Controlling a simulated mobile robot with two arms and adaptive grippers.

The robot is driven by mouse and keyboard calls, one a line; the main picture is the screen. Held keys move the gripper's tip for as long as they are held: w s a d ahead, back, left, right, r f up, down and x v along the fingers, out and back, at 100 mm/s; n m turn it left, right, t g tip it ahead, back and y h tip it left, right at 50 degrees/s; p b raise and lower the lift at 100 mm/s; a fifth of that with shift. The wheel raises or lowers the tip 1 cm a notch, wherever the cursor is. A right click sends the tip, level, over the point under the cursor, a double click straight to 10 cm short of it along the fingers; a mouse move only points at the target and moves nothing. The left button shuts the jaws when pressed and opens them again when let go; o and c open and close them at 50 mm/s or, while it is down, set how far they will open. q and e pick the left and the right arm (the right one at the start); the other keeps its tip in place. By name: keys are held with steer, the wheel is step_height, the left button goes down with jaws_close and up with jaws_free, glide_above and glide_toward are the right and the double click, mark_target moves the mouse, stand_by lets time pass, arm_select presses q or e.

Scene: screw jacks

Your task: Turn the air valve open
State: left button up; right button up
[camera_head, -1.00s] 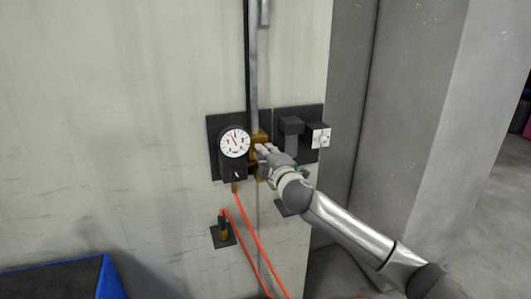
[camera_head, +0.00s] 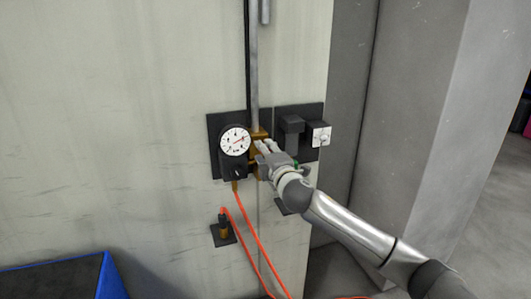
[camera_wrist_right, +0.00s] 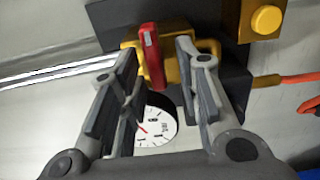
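The air valve has a red lever (camera_wrist_right: 152,58) on a brass body (camera_wrist_right: 208,47), seen in the wrist view. In the head view the brass body (camera_head: 259,134) shows behind my right gripper (camera_head: 264,147), and I cannot make out the lever there. In the wrist view my right gripper (camera_wrist_right: 156,56) is open, with one finger on each side of the lever and a gap visible on both sides. A round white gauge (camera_head: 235,142) is left of the valve; its needle points right. In the wrist view the gauge (camera_wrist_right: 158,128) is partly hidden by a finger. My left gripper is not in view.
A dark box with a white dial plate (camera_head: 320,135) is right of the valve. A grey vertical pipe (camera_head: 254,75) runs above it. An orange hose (camera_head: 250,235) hangs below, near a small wall fitting (camera_head: 223,232). A blue-edged dark bin (camera_head: 60,278) is at lower left.

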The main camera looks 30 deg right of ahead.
steer(key=shift+s, duration=0.1)
steer(key=v, duration=1.1)
steer(key=shift+s, duration=0.4)
steer(key=shift+a, duration=0.15)
